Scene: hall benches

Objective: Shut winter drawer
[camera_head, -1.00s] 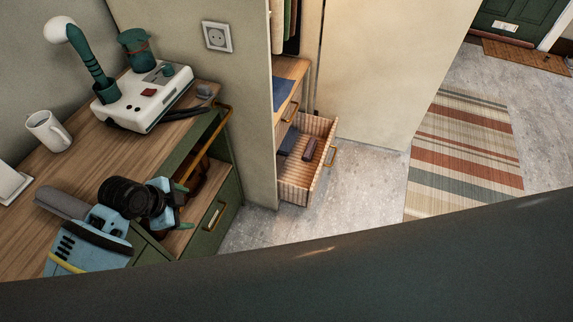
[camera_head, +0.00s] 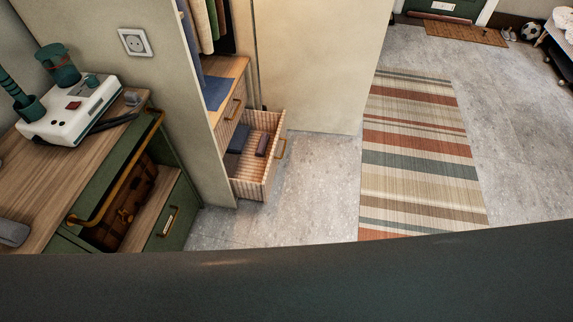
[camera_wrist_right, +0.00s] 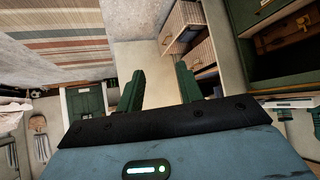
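An open wooden drawer with ribbed sides (camera_head: 269,178) juts out from the bottom of the wardrobe. A dark blue folded thing (camera_head: 238,139) and a small dark brown thing (camera_head: 262,144) lie in it. Its brass handle (camera_head: 281,148) is on the outer front. No label is readable, so I cannot tell by name whether it is the winter drawer. The wooden drawers (camera_wrist_right: 184,22) also show in the right wrist view. There my right gripper (camera_wrist_right: 160,72) has its green fingers apart, empty and away from the drawers. My left gripper is out of view.
A green cabinet (camera_head: 180,203) with a brass rail and a brown case stands at left. A white device (camera_head: 72,118) sits on its wooden top. A striped rug (camera_head: 418,150) lies right of the open drawer, with bare grey floor (camera_head: 320,185) between them.

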